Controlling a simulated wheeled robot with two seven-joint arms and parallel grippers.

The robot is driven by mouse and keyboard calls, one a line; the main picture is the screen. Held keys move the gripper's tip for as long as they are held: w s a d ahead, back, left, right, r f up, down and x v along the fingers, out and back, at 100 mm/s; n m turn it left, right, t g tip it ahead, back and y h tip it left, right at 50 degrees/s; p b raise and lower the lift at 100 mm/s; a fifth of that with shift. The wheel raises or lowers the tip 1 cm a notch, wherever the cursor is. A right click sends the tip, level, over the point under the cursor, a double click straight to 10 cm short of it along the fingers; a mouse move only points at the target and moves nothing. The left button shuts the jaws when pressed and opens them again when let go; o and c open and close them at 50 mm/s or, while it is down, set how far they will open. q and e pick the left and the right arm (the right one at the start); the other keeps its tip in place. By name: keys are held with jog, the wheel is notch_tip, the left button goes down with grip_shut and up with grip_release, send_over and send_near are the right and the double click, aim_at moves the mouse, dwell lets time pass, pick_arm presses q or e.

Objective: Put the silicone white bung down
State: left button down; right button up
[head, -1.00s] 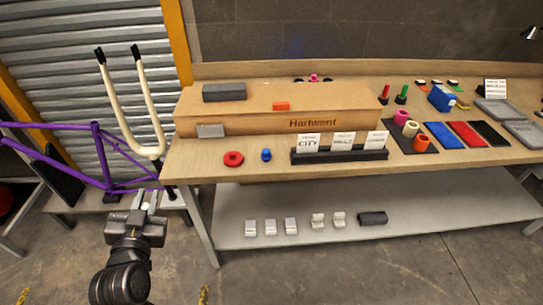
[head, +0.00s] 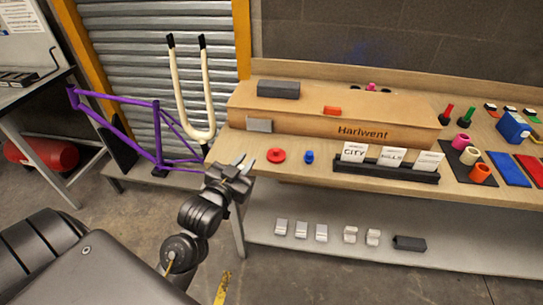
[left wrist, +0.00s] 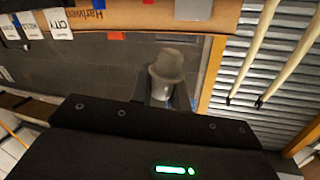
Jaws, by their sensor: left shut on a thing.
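My left gripper (head: 244,163) is by the front left corner of the wooden bench (head: 222,152) in the head view. In the left wrist view the silicone white bung (left wrist: 166,72), a tapered plug looking grey in the shade, stands out from between the fingers of this gripper (left wrist: 162,98). The gripper is shut on it. My right gripper is not in view.
A long cardboard box (head: 310,118) lies behind. A purple bike frame (head: 157,130) with a cream fork (head: 192,110) stands left.

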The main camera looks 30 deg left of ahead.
pick_arm(q)
jog(key=s+a+r+n+y, duration=0.1)
jog(key=a+r+n, duration=0.15)
jog(key=a, duration=0.65)
jog(key=s+a+r+n+y, duration=0.1)
jog(key=a+r+n, duration=0.15)
jog(key=a, duration=0.75)
jog(key=shift+m, duration=0.4)
jog(key=w+d+f, duration=0.2)
jog(key=w, duration=0.2)
jog(key=w+d+f, duration=0.1)
jog(key=w+f, duration=0.2)
jog(key=w, duration=0.1)
jog(key=w+d+f, duration=0.2)
jog(key=w+f, duration=0.1)
jog(key=w, duration=0.1)
jog(key=shift+w+d+f, duration=0.1)
jog(key=shift+w+d, duration=0.1)
jog(key=shift+d, duration=0.15)
jog(key=shift+w+d+f, duration=0.1)
jog(key=shift+w+f, duration=0.15)
jog(key=shift+f, duration=0.1)
notch_tip(320, 180, down, 3)
jog(key=shift+w+p, duration=0.15)
jog(key=shift+p, duration=0.25)
jog(key=shift+f, duration=0.2)
jog(key=c, duration=1.3)
grip_release()
jog(key=shift+f, duration=0.1)
jog(key=shift+c, duration=0.2)
